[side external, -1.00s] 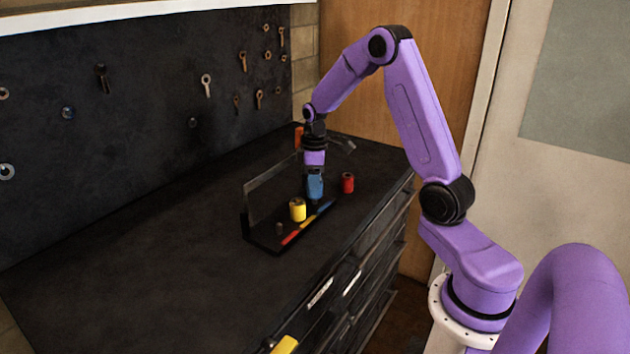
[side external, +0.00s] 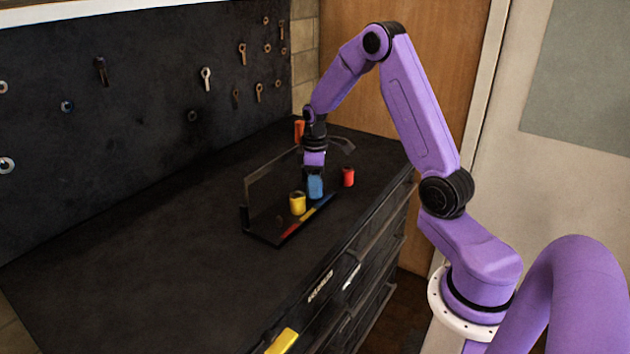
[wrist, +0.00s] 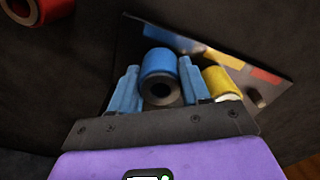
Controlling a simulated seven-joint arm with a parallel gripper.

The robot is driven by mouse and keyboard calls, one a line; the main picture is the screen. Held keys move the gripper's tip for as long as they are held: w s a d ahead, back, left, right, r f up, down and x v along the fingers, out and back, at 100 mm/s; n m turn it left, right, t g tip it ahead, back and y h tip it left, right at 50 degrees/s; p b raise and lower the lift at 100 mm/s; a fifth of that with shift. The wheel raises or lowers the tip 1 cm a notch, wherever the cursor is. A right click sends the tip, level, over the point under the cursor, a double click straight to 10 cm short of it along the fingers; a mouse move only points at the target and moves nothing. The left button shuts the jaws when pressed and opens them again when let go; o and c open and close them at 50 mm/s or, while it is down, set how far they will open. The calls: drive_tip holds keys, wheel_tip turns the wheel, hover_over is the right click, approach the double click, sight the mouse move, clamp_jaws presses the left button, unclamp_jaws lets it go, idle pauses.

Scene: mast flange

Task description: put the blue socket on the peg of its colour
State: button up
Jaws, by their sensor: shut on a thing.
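The blue socket (side external: 315,188) is upright at the blue end of the rack (side external: 262,232). It also shows in the wrist view (wrist: 158,64), with its dark bore facing the camera. My gripper (side external: 315,178) is shut on it, with one blue finger on each side in the wrist view (wrist: 160,85). The blue strip (side external: 326,202) lies beside the socket on the rack's front edge. The blue peg is hidden, and I cannot tell how far down the socket sits. A yellow socket (side external: 297,204) stands in the middle of the rack.
A bare peg (wrist: 257,97) stands by the red strip (wrist: 265,75). A red socket (side external: 348,177) stands on the bench right of the rack, and an orange object (side external: 299,131) is behind. The rack's tall back panel (side external: 270,185) rises close by. The bench's left is clear.

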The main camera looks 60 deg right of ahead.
drive_tip(key=shift+f, duration=0.25)
drive_tip(key=o, duration=1.2)
drive_tip(key=shift+c, duration=0.2)
drive_tip(key=shift+r, duration=0.1)
wheel_tip(320, 180, up, 17)
drive_tip(key=shift+r, duration=0.1)
